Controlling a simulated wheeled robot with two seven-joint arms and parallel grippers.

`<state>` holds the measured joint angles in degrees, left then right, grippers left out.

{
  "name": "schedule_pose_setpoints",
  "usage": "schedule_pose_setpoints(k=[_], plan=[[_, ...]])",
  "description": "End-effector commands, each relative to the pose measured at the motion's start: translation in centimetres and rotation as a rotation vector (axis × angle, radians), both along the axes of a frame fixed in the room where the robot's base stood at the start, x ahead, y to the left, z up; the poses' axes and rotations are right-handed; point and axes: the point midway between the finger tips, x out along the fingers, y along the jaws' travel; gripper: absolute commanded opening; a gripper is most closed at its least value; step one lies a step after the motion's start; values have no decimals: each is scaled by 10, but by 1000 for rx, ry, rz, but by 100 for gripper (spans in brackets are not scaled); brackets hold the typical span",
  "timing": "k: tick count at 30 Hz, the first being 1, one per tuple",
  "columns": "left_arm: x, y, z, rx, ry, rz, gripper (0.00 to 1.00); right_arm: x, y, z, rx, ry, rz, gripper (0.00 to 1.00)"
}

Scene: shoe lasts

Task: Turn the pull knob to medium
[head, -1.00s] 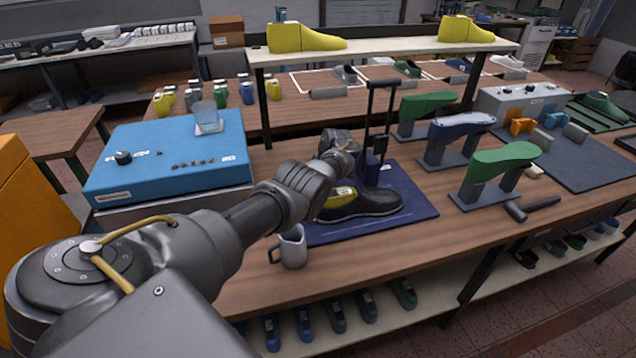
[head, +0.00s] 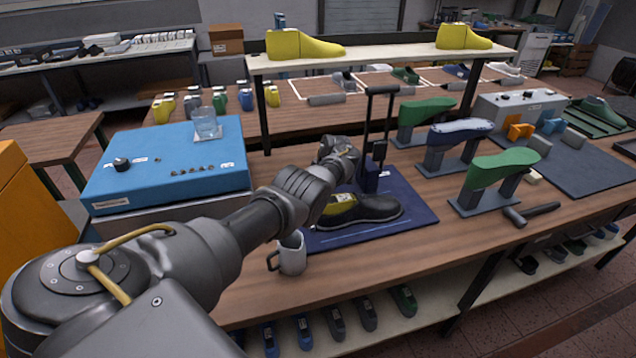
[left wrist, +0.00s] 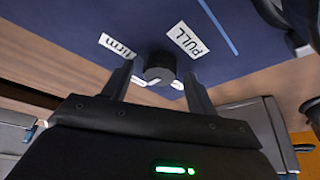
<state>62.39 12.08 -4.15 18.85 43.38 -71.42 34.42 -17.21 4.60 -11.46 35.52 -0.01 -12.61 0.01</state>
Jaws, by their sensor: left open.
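The dark round pull knob (left wrist: 160,66) stands on the blue base in the left wrist view. A "PULL" label (left wrist: 187,40) lies beside it, and a "firm" label (left wrist: 118,46) is on its other side. Other white marks near the knob are partly covered, and I cannot read its setting. My left gripper (left wrist: 158,80) is open, with one finger on each side of the knob; contact is not clear. In the head view my left gripper (head: 341,158) is over the blue base (head: 415,217), and my arm hides the knob. My right gripper is not in view.
A black shoe with a yellow last (head: 375,209) and a black upright frame (head: 382,91) stand on the base, close to my left wrist. A mug (head: 291,258) is below my forearm. A blue control box (head: 165,165) is at the left. Green lasts on stands (head: 503,164) are at the right.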

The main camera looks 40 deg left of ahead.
Motion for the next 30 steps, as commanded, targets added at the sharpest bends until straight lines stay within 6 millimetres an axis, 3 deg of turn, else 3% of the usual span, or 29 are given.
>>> schedule_pose_setpoints(k=[16,22,30], plan=[[-2,-34,84,1,-1,1,58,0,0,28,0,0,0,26],[-3,-40,98,0,0,1,58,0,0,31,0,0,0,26],[-3,-41,99,0,0,0,58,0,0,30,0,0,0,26]])
